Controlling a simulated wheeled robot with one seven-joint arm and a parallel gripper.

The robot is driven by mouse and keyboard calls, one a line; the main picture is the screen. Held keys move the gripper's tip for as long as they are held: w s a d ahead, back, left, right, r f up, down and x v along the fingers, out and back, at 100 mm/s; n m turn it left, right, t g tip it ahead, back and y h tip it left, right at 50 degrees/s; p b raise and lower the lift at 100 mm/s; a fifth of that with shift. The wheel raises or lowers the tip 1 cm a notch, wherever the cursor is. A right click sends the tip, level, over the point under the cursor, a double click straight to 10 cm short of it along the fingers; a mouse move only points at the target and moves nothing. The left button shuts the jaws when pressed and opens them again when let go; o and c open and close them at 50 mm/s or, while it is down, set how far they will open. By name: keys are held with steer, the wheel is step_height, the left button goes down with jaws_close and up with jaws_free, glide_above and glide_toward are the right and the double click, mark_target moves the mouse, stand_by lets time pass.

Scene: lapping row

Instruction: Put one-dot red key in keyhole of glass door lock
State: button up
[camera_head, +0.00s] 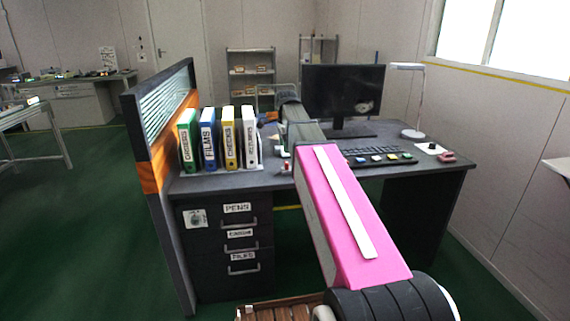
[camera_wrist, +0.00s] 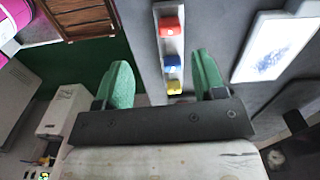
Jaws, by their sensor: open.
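In the wrist view my gripper (camera_wrist: 161,68) has its two green fingers spread apart with nothing held between them. Beyond the fingers a pale strip (camera_wrist: 160,42) carries a red piece (camera_wrist: 171,26), a blue piece (camera_wrist: 171,63) and a yellow piece (camera_wrist: 174,87) in a row. The red piece is the farthest from my gripper. Dots on it are too small to make out, so I cannot tell whether it is the one-dot key. In the head view my arm reaches over the desk (camera_head: 215,184) and hides most of my gripper. I cannot make out a glass door lock or keyhole.
Binders (camera_head: 229,138) stand at the desk's left, beside a partition (camera_head: 160,130). A monitor (camera_head: 343,92), keyboard (camera_head: 372,151) and lamp (camera_head: 419,100) stand farther right. Small coloured items (camera_head: 392,157) lie before the keyboard. A white-framed panel (camera_wrist: 275,45) lies right of the strip.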

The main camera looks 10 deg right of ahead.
mark_target(287, 162)
steer(key=shift+m, duration=0.3)
steer(key=shift+w+d+f, duration=0.1)
steer(key=shift+w+f, duration=0.1)
steer(key=shift+f, duration=1.35)
steer(key=shift+w+d+f, duration=0.1)
steer(key=shift+w+f, duration=0.15)
steer(key=shift+f, duration=1.3)
steer(key=shift+w+f, duration=0.2)
steer(key=shift+f, duration=1.35)
steer(key=c, duration=1)
